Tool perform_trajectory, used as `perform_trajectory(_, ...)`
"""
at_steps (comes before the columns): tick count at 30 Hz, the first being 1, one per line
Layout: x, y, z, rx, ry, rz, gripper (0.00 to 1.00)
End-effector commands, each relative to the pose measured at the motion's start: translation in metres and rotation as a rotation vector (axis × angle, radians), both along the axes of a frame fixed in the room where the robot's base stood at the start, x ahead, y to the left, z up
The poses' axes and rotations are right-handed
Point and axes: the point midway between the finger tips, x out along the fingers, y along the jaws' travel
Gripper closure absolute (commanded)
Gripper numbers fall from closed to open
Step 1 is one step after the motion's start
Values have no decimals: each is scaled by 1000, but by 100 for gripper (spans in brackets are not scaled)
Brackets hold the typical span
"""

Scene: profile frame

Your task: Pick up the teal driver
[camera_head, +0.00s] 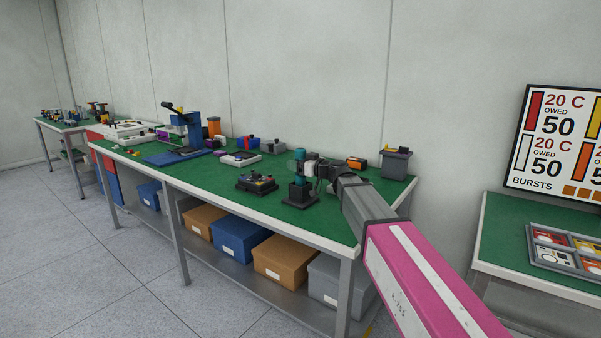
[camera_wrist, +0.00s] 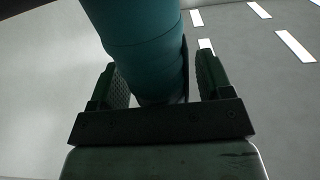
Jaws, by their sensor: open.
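The teal driver (camera_head: 299,163) stands upright in a dark square holder (camera_head: 299,192) near the front right part of the green-topped bench. My gripper (camera_head: 312,170) is at the driver's right side, level with its teal body. In the wrist view the teal driver (camera_wrist: 148,50) fills the upper middle, between the two dark finger pads of my gripper (camera_wrist: 157,85). The fingers are open, with a visible gap on the left of the driver. On the right the gap is narrow, and I cannot tell whether that finger touches. The driver's lower end is hidden in the holder.
A dark tray of small parts (camera_head: 257,184) lies left of the holder. A grey bin (camera_head: 395,163) and an orange-and-black item (camera_head: 356,163) stand behind to the right. A blue press (camera_head: 187,135) stands further left. Bare green bench top (camera_head: 215,181) shows along the front.

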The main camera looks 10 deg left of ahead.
Motion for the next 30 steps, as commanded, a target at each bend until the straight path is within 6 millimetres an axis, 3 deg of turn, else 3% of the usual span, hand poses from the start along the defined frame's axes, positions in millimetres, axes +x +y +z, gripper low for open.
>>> perform_trajectory(9, 3, 8, 0, 0, 0, 0, 31)
perform_trajectory(15, 3, 8, 0, 0, 0, 0, 96)
perform_trajectory(24, 3, 8, 3, 1, 0, 0, 95)
perform_trajectory(30, 4, 8, 24, 2, -2, 0, 95)
